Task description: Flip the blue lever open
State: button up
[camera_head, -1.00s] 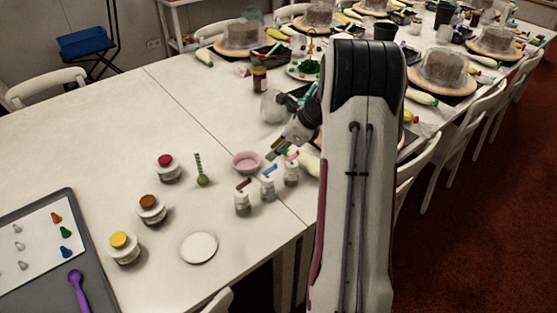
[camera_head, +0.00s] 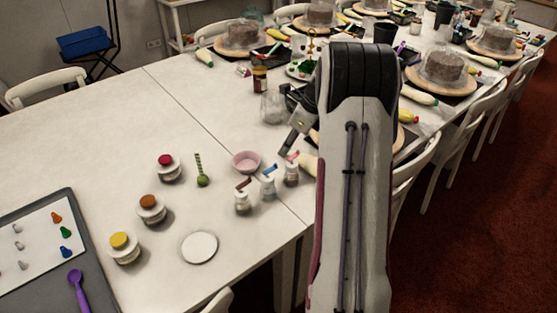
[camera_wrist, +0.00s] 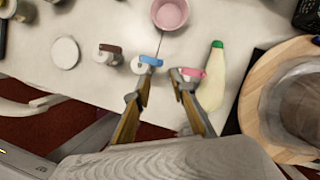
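The blue lever (camera_head: 267,170) tops a small white bottle (camera_head: 268,186), middle of a row of three. In the head view the lever looks tilted; in the wrist view the blue lever (camera_wrist: 150,60) shows from above just ahead of my left finger. Its exact angle is hard to tell. My gripper (camera_wrist: 161,76) is open and empty, its fingers spread with the blue-lever bottle near the left tip and the pink-red-lever bottle (camera_wrist: 191,73) near the right tip. In the head view my gripper (camera_head: 288,146) hangs behind the row, partly hidden by my arm.
A brown-lever bottle (camera_head: 243,203) stands left of the blue one. A pink bowl (camera_head: 246,162) sits behind the row. A green-capped piping bag (camera_wrist: 215,85) and a wooden turntable (camera_wrist: 250,106) lie to the right.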

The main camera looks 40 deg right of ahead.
aim_at(270, 169)
jog(key=x, duration=0.7)
jog(key=shift+w+f, duration=0.15)
jog(key=shift+f, duration=0.2)
jog(key=shift+a, duration=0.1)
jog(key=shift+c, duration=0.5)
